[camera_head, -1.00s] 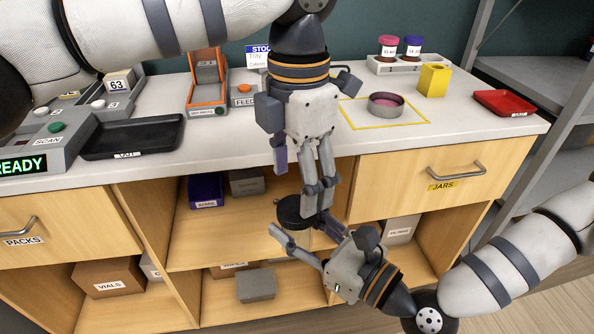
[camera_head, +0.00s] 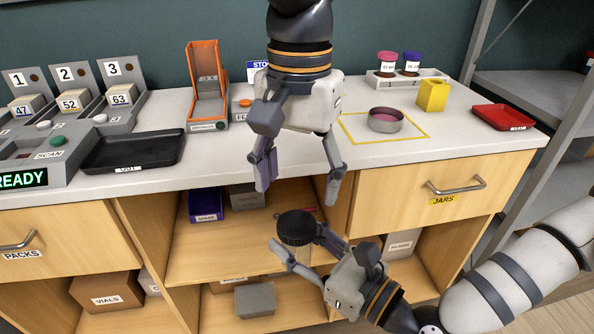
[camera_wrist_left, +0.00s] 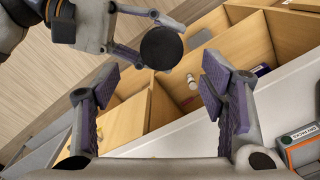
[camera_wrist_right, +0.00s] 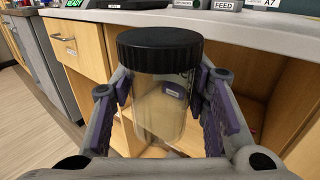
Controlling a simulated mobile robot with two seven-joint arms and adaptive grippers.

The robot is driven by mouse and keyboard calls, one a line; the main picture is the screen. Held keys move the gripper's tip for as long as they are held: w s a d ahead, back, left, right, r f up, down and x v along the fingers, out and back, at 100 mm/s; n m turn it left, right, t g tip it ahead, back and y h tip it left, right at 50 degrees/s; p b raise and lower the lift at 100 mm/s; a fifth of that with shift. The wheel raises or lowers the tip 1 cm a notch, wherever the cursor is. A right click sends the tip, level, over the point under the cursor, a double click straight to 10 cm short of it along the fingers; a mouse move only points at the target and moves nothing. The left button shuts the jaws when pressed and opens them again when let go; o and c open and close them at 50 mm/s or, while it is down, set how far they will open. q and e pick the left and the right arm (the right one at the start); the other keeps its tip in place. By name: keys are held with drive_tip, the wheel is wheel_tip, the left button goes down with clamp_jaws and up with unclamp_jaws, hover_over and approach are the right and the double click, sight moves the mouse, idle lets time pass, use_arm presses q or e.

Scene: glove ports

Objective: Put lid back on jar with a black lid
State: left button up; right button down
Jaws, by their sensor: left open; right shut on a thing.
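The jar (camera_wrist_right: 160,108) is clear, with a small label on its side, and stands upright in the right wrist view. The black lid (camera_wrist_right: 160,50) sits level on its mouth, with no gap visible. In the head view the black lid (camera_head: 295,227) hides most of the jar. My right gripper (camera_head: 297,243) is shut around the jar's sides, below the lid, in front of the open shelves. My left gripper (camera_head: 298,190) is open and empty, pointing down above the lid and apart from it. The left wrist view shows the lid (camera_wrist_left: 161,48) beyond its spread fingers.
The counter holds a round dish (camera_head: 385,120) inside a yellow outline, a yellow holder (camera_head: 433,95), a red tray (camera_head: 503,117), a black tray (camera_head: 133,151) and a rack (camera_head: 408,80) with two jars. The JARS drawer (camera_head: 440,192) is closed, right of the grippers.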

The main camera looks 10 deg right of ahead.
sight(297, 223)
use_arm(q)
drive_tip(key=shift+w+r+n, duration=0.15)
drive_tip(key=shift+r+n, duration=0.05)
drive_tip(key=shift+n, duration=1)
drive_tip(key=shift+f, duration=0.1)
wheel_tip(297, 223, down, 8)
drive_tip(key=shift+a+r, duration=0.1)
drive_tip(key=shift+c, duration=0.6)
drive_tip(key=c, duration=1.1)
drive_tip(key=m, duration=0.4)
drive_tip(key=shift+m, duration=0.4)
drive_tip(key=m, duration=0.3)
drive_tip(key=shift+m, duration=0.4)
drive_tip(key=o, duration=1.4)
